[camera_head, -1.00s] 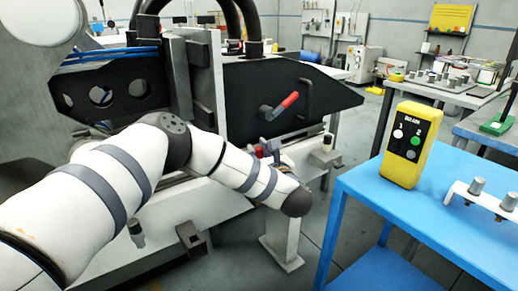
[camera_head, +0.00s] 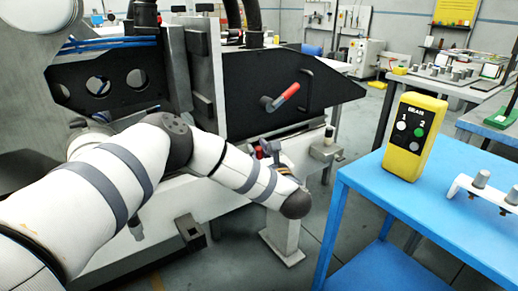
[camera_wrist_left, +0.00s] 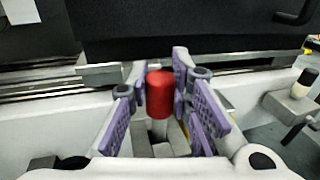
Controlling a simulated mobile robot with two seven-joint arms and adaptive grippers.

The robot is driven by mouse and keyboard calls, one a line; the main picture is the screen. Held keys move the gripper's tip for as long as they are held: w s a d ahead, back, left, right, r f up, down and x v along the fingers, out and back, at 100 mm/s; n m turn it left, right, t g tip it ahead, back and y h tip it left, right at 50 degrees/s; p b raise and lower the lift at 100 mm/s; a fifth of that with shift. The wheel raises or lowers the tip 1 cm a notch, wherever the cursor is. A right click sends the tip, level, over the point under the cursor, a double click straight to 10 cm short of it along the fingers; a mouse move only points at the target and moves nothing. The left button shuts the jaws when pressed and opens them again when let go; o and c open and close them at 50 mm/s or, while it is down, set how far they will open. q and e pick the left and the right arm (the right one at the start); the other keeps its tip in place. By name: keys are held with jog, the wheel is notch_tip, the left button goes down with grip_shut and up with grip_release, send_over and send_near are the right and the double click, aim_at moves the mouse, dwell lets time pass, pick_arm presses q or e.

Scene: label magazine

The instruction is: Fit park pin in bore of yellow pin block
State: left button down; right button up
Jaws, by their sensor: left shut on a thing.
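The park pin has a red cap (camera_wrist_left: 160,94) and a pale shaft (camera_wrist_left: 158,130). In the left wrist view it stands between the purple-padded fingers of my left gripper (camera_wrist_left: 162,82), which is shut on it. In the head view a small red spot shows at my left gripper (camera_head: 272,153), mostly behind the arm's wrist. A grey block lies below the shaft in the wrist view; whether the tip is inside a bore I cannot tell. Only a sliver of yellow (camera_wrist_left: 229,101) shows behind the right finger; the yellow pin block is otherwise hidden. My right gripper is out of view.
A dark machine guard with a red-handled lever (camera_head: 286,95) rises behind the gripper. A blue table (camera_head: 370,184) with a yellow control box (camera_head: 414,150) is at the right. Floor shows between machine and table.

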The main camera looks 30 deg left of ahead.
pick_arm(q)
jog(key=shift+f, duration=0.8)
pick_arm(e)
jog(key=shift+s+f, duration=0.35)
pick_arm(q)
jog(key=c, duration=1.4)
grip_release()
jog(key=shift+o, duration=0.2)
jog(key=v, duration=1.2)
